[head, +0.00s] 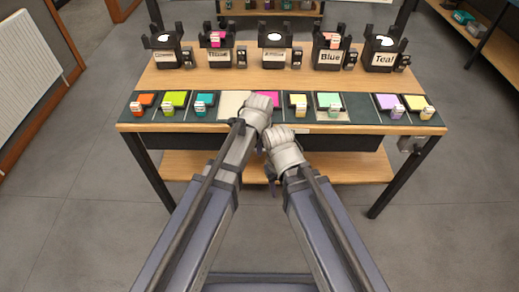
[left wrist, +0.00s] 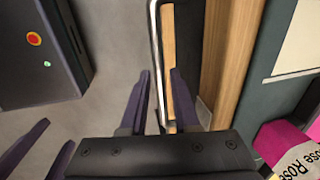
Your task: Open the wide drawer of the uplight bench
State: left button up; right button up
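The uplight bench (head: 220,82) is a wood-topped table with a dark strip along its front. Its wide dark drawer front (head: 195,142) runs under the top and looks closed. My left wrist hides the left gripper's fingers in the head view. In the left wrist view, my left gripper (left wrist: 161,75) is open, its two dark fingers on either side of the drawer's metal bar handle (left wrist: 155,30); I cannot tell whether they touch it. My right gripper (left wrist: 36,142) shows at the lower left there, open, with nothing seen between its fingers.
Labelled uplights (head: 383,54) stand along the back of the bench. Faders with coloured tags (head: 205,103) line the front strip. A pink block (left wrist: 280,140) is near the left gripper's side. A lower shelf (head: 340,168) is under the drawer. Floor beside the bench is clear.

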pick_arm(q)
grip_shut()
dwell(1.4)
